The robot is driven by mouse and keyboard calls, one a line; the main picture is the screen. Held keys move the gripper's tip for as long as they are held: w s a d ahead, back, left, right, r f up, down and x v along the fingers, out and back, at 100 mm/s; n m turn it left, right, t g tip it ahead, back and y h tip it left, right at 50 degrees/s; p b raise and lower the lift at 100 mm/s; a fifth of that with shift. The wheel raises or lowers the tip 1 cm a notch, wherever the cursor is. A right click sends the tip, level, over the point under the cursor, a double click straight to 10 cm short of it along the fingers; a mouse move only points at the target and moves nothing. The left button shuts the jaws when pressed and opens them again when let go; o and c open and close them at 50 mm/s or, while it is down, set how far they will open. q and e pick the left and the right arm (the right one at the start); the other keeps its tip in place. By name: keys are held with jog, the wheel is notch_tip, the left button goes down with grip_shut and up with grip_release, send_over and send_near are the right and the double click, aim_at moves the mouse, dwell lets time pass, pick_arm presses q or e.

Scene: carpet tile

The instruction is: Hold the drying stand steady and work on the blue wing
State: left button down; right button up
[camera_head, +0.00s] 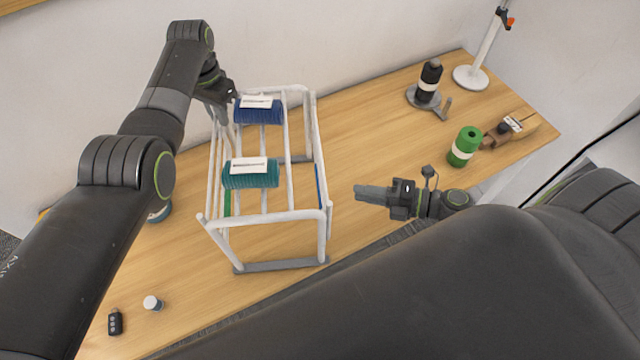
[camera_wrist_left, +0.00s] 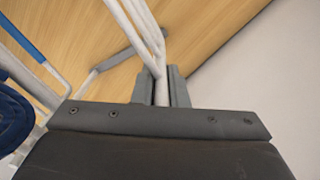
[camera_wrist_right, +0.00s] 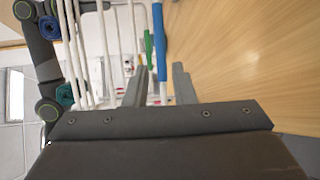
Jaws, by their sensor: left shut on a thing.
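The white-tube drying stand (camera_head: 324,224) stands upright on the wooden table. Its blue wing (camera_head: 318,188) shows as a blue bar low on the right side, and in the right wrist view (camera_wrist_right: 163,50) it lies ahead of the fingers. A green bar (camera_head: 227,203) is on the stand's left side. My left gripper (camera_head: 228,116) is shut on a white tube at the stand's far left; the left wrist view shows the tube between its fingers (camera_wrist_left: 161,90). My right gripper (camera_head: 362,193) is open, empty and apart, right of the stand; its fingers (camera_wrist_right: 160,88) are spread.
A small jar (camera_head: 152,303) and black remote (camera_head: 115,322) lie front left.

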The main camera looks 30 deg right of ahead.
jog(key=x, duration=1.1)
jog(key=shift+a+f, duration=0.1)
grip_shut()
